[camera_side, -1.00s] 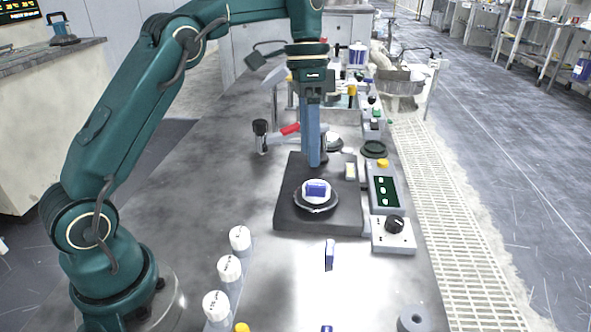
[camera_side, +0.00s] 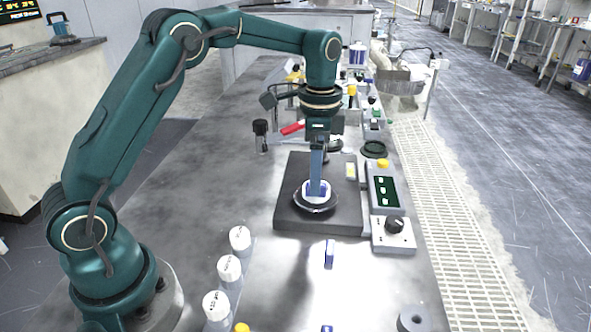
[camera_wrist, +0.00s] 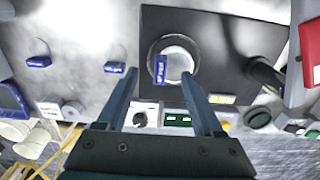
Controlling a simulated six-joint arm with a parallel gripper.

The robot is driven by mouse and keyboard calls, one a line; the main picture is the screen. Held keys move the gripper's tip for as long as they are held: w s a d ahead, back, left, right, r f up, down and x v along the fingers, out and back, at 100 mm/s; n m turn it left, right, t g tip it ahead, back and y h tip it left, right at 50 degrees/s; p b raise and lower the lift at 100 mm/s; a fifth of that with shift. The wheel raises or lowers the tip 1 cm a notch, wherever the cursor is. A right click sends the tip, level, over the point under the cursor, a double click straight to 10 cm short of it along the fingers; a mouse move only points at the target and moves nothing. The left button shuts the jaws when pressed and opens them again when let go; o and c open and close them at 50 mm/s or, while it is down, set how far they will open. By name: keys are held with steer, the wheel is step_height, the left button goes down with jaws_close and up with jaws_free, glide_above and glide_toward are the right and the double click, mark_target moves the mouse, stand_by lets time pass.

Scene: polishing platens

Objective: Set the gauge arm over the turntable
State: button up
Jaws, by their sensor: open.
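The turntable (camera_side: 301,203) is a dark round dish with a pale centre on a black square base (camera_side: 290,222); it also shows in the wrist view (camera_wrist: 153,48). A small blue block (camera_wrist: 160,68) lies on its pale centre. A red-handled bar (camera_side: 292,128), which looks like the gauge arm, lies behind the base and points left, away from the turntable. Its inner end is hidden behind my gripper. In the wrist view a red part (camera_wrist: 309,45) and a dark post (camera_wrist: 264,75) are at the right. My gripper (camera_side: 317,192) points down over the turntable, fingers apart around the blue block's position; contact is unclear.
A black-capped cylinder (camera_side: 261,132) stands left of the red bar. A green-display box (camera_side: 384,190) and a knob box (camera_side: 394,233) line the base's right side. White jars (camera_side: 240,240) stand at front left. Blue blocks (camera_side: 329,254) lie in front. The bench left of the base is clear.

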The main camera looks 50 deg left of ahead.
steer(key=shift+f, duration=0.8)
step_height(320, 180, up, 8)
steer(key=shift+f, duration=0.1)
steer(key=s+a+r+n, duration=0.2)
steer(key=s+n, duration=0.6)
steer(key=s, duration=0.2)
steer(key=w+d+f+n, duration=0.1)
steer(key=d+f+n, duration=0.2)
steer(key=n, duration=0.7)
steer(key=shift+d+f, duration=0.25)
steer(key=shift+f, duration=0.85)
